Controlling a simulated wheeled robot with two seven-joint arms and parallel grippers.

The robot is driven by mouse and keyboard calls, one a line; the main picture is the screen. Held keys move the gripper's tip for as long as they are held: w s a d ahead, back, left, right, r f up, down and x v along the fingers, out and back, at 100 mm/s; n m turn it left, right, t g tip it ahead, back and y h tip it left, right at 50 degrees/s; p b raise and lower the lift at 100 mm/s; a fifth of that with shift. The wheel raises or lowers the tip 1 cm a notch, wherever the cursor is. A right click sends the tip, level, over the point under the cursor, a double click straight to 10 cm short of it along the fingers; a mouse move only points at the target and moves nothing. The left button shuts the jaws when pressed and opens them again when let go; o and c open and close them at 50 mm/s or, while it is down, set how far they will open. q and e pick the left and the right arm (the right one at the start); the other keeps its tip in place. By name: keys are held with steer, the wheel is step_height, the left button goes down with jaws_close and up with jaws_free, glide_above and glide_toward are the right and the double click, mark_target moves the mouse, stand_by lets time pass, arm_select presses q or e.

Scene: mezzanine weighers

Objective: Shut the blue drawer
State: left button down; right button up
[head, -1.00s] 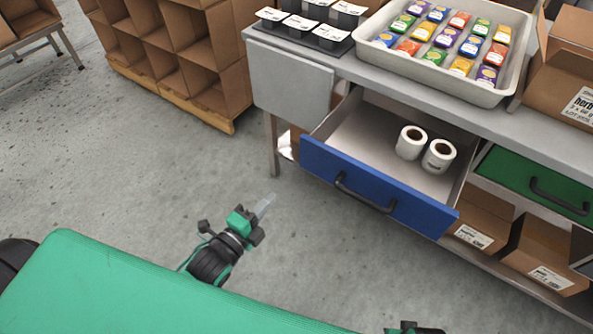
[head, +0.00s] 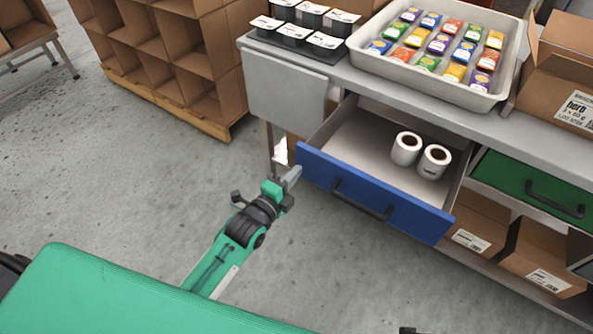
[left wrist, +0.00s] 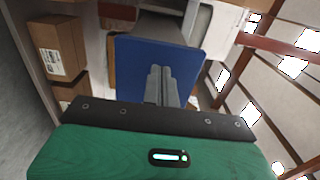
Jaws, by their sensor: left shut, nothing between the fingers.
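The blue drawer (head: 372,197) stands pulled out from under the grey bench, with a dark bar handle (head: 362,201) on its front. Two white rolls (head: 420,154) stand inside it. My left gripper (head: 293,174) is shut and empty, close to the left end of the drawer front. Whether it touches the front I cannot tell. In the left wrist view the blue front (left wrist: 190,65) lies straight ahead of the shut fingers (left wrist: 161,84). My right gripper cannot be made out; only a small dark part shows at the bottom edge of the head view.
A green drawer (head: 532,186) to the right is shut. Cardboard boxes (head: 543,258) sit on the shelf below. The floor (head: 130,185) at left is clear.

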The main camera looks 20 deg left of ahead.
arm_select(q)
steer(key=shift+w+d, duration=0.25)
steer(key=shift+w, duration=0.4)
steer(key=shift+w, duration=0.1)
